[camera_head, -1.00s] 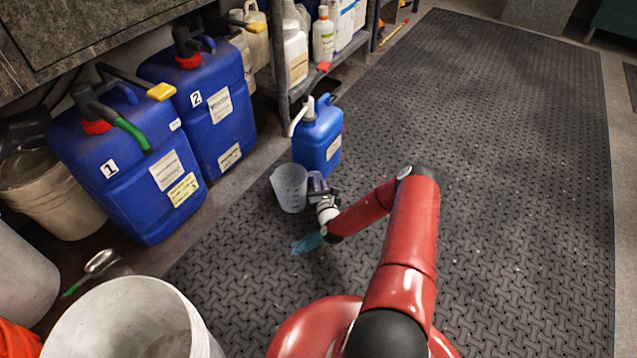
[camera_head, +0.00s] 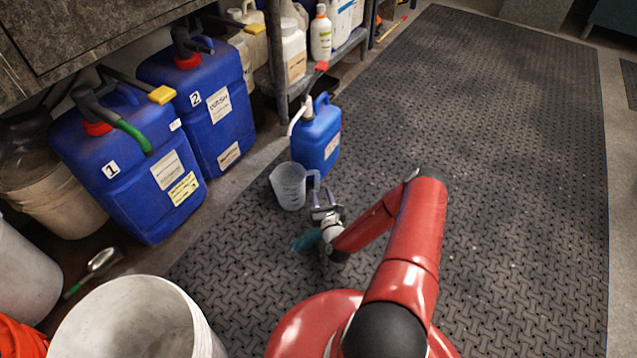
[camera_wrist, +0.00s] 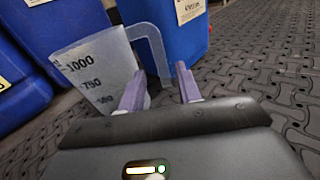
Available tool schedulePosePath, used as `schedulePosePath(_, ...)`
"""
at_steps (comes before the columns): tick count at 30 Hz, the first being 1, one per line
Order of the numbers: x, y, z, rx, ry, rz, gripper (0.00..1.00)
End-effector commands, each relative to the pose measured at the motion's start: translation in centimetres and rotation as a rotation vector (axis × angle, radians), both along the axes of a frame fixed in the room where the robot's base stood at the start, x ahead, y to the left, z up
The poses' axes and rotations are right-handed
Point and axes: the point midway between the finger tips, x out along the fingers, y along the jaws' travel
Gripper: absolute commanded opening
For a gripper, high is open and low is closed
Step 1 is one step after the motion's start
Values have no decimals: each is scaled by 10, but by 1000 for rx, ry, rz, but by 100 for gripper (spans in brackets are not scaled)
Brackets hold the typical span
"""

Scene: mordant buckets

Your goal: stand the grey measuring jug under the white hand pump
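The grey measuring jug (camera_head: 287,187) stands upright on the mat, in front of the small blue can (camera_head: 318,145) that carries the white hand pump (camera_head: 307,108). The pump's spout hangs toward the left, above the jug in the head view; how exactly they line up I cannot tell. In the wrist view the jug (camera_wrist: 92,78) shows its printed scale, and its handle points toward my gripper (camera_wrist: 160,88). The fingers are apart, with the handle's lower end seen between or just beyond them. In the head view my gripper (camera_head: 325,203) is low beside the handle.
Two large blue cans, marked 1 (camera_head: 135,170) and 2 (camera_head: 205,110), stand at the left. A white bucket (camera_head: 135,320) is at the front left. The dark mat (camera_head: 520,160) is clear at the right.

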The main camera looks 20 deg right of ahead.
Motion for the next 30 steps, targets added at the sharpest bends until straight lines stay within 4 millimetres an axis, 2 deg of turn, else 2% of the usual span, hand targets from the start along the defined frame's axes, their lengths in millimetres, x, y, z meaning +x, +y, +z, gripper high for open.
schedulePosePath(3,-23,5,1,3,4,0,34)
schedulePosePath(7,-38,7,0,0,2,0,34)
schedulePosePath(11,-42,11,6,-7,-10,19,34)
schedulePosePath(13,-36,15,22,-29,-38,72,34)
schedulePosePath(14,-31,18,33,-43,-55,107,34)
schedulePosePath(17,-13,39,82,-113,-131,286,34)
schedulePosePath(19,-4,63,124,-177,-187,448,34)
schedulePosePath(22,-3,102,179,-282,-251,688,34)
schedulePosePath(24,-10,129,213,-361,-283,849,34)
schedulePosePath(26,-20,151,239,-435,-303,986,34)
schedulePosePath(30,-55,196,289,-631,-325,1286,34)
